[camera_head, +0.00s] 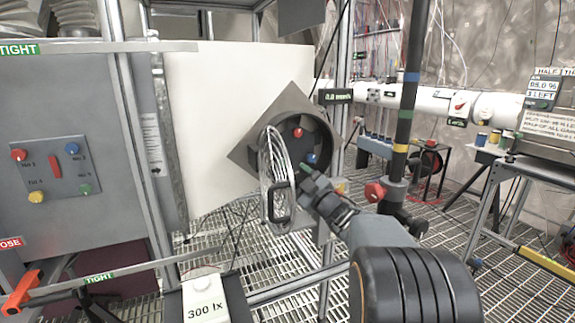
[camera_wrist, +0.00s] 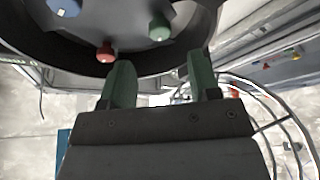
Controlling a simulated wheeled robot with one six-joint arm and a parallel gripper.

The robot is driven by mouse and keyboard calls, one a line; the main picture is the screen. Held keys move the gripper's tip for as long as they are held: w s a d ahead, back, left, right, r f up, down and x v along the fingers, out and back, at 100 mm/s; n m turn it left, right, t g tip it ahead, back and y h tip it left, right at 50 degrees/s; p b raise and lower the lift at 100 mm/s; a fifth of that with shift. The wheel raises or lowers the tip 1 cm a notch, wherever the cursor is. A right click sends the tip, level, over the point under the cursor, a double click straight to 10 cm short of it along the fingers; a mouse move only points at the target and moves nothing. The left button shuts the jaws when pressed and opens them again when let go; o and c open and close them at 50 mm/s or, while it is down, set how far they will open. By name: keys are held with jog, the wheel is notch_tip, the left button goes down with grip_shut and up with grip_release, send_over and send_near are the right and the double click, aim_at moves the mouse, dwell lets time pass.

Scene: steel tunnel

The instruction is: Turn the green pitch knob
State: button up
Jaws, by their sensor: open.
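In the wrist view a green knob (camera_wrist: 160,27) sits inside a dark round housing, with a red knob (camera_wrist: 105,50) and a blue knob (camera_wrist: 64,7) to its left. No pitch label is readable there. My gripper (camera_wrist: 162,82) is open and empty, its two green fingers apart. The green knob appears above the gap between the fingertips, apart from both. In the head view my gripper (camera_head: 308,174) is in front of the lower part of the round housing (camera_head: 323,124). Red and blue knobs show inside the housing; I cannot make out the green one there.
A wire guard (camera_head: 270,165) with a dark handle (camera_head: 279,203) stands open just left of my gripper. A dark striped pole (camera_head: 406,110) with a red knob (camera_head: 375,192) rises to the right. A grey panel (camera_head: 55,165) at the left carries several coloured knobs, one green.

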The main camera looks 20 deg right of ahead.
jog(key=shift+p+x, duration=1.35)
jog(key=shift+x, duration=1.75)
jog(key=c, duration=0.9)
jog(key=shift+f+m, duration=0.1)
jog(key=shift+m, duration=0.3)
jog(key=m+t+h+b, duration=0.1)
jog(key=m+h+b, duration=0.1)
jog(key=m, duration=0.2)
jog(key=shift+f, duration=0.1)
jog(key=shift+m+t+h+b, duration=0.2)
jog(key=shift+m+h+b, duration=0.75)
jog(key=shift+m, duration=0.95)
jog(key=shift+m+t+h+b, duration=0.2)
jog(key=shift+m+h+b, duration=0.4)
jog(key=shift+m+h, duration=1)
jog(key=shift+m+y, duration=0.35)
jog(key=shift+m, duration=0.25)
